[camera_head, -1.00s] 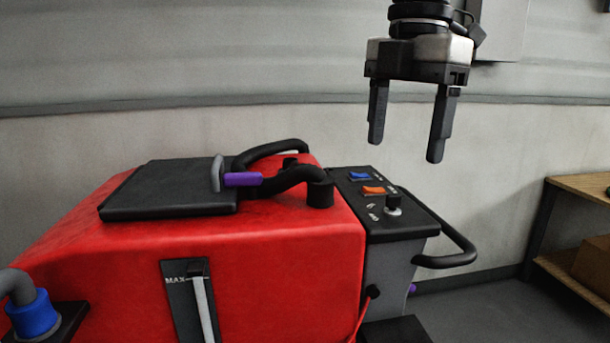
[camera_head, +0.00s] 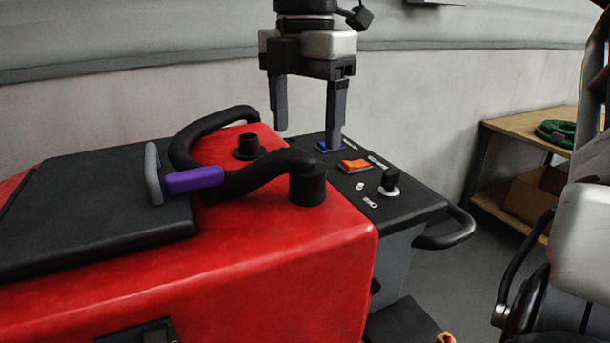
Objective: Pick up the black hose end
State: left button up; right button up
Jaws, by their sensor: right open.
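The black hose (camera_head: 262,168) curves over the red tank (camera_head: 290,250). Its thick black end (camera_head: 308,188) stands upright on the tank top, near the right edge. My right gripper (camera_head: 308,138) points down above and behind the hose end in the picture. Its two fingers are apart with nothing between them, and it does not appear to touch the hose. The right fingertip overlaps the blue switch on the panel in this view. My left gripper is not in view.
A short black port (camera_head: 248,147) rises behind the hose. A purple handle (camera_head: 193,180) sits by the black lid (camera_head: 90,215). The control panel (camera_head: 410,198) has an orange switch (camera_head: 355,166) and a knob (camera_head: 390,181). A wooden shelf (camera_head: 510,122) stands at the right.

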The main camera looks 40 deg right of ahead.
aim_at(308, 166)
notch_tip(308, 166, down, 3)
jog(key=shift+f, duration=0.15)
jog(key=f, duration=0.2)
jog(key=d+f+p, duration=0.1)
jog(key=f, duration=0.1)
jog(key=shift+w+f, duration=0.2)
jog(key=shift+f, duration=0.5)
jog(key=c, duration=1.2)
